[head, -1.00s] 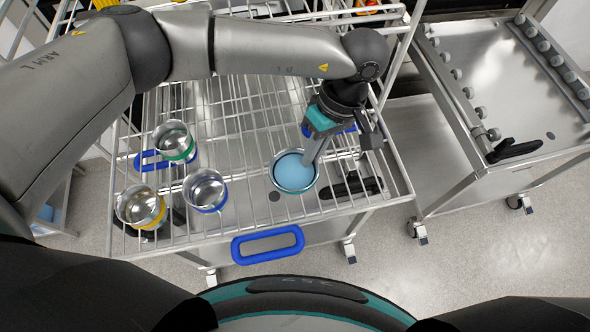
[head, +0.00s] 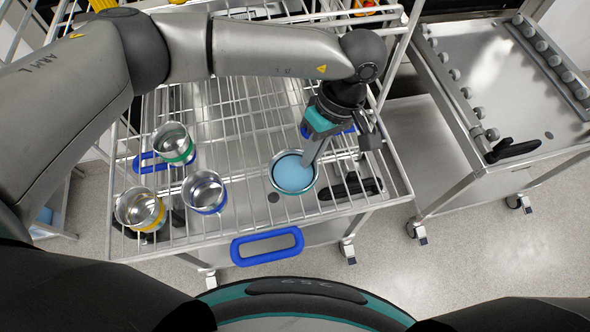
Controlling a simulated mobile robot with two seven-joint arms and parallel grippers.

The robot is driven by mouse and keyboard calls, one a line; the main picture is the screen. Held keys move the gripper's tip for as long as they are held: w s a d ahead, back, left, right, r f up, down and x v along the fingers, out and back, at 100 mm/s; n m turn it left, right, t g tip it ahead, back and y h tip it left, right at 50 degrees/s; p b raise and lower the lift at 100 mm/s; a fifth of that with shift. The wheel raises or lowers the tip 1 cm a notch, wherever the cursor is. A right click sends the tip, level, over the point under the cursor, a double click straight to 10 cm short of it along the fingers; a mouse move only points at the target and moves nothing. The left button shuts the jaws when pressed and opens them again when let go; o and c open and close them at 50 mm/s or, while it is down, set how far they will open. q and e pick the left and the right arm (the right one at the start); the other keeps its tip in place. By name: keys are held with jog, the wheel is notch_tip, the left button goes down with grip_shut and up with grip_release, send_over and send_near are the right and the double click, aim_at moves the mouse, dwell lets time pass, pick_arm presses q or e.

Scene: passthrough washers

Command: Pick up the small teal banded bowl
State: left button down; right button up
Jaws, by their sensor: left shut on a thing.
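The small teal banded bowl (head: 285,180) is on the right part of the wire rack, with a light blue inside and a metal rim. A thin teal edge shows along its lower side. My left gripper (head: 308,161) reaches down from the upper right and is shut on the bowl's right rim. The fingers hide part of that rim, and I cannot tell whether the bowl is clear of the rack wires. My right gripper is not in view.
Metal cups with green (head: 176,158), blue (head: 207,208) and yellow bands (head: 152,221) stand on the rack's left side. A blue handle (head: 267,246) is at the rack's front. A steel roller cart (head: 490,85) stands to the right.

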pick_arm(q)
notch_tip(320, 180, up, 20)
jog(key=b, duration=0.2)
jog(key=shift+b, duration=0.35)
dwell(0.8)
